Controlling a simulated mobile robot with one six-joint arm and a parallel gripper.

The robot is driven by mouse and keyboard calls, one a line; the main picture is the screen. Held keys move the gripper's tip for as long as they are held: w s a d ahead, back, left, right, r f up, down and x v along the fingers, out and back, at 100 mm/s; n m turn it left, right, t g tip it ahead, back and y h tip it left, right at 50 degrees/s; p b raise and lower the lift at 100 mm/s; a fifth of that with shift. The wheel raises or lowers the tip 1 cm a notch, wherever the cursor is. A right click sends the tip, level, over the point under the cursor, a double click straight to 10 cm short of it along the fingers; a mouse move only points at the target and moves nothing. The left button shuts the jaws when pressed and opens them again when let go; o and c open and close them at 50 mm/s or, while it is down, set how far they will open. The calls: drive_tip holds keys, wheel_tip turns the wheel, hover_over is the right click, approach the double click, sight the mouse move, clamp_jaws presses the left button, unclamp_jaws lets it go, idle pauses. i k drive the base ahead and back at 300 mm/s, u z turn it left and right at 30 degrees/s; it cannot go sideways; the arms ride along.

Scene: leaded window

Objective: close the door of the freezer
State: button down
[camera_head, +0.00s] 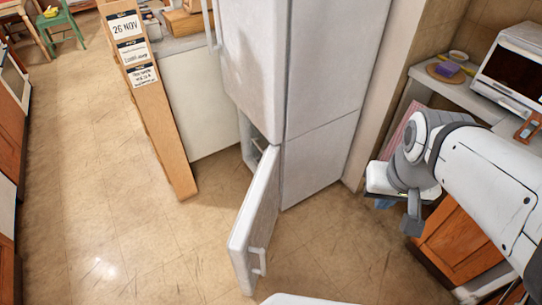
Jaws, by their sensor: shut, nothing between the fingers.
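The tall white fridge-freezer (325,90) stands in the middle of the view. Its lower freezer door (258,215) is swung wide open toward me, over the floor. The door's white handle (259,262) is near its free edge, low in the view. The freezer's opening is mostly hidden by the door and the upper body; a bit of the inside shows at its left. My gripper (411,222) hangs at the end of my white arm on the right. It is shut and empty, well apart from the door, to its right.
A wooden panel with paper notes (160,100) stands left of the fridge. A counter with a toaster oven (512,68) and a wooden cabinet (455,240) lie at the right. Tiled floor (100,200) is clear to the left and between the door and my arm.

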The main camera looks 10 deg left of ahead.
sight(248, 239)
drive_tip(key=z, duration=0.15)
drive_tip(key=k, duration=0.85)
drive_tip(key=u, duration=0.85)
drive_tip(key=i, duration=0.5)
drive_tip(key=u, duration=0.1)
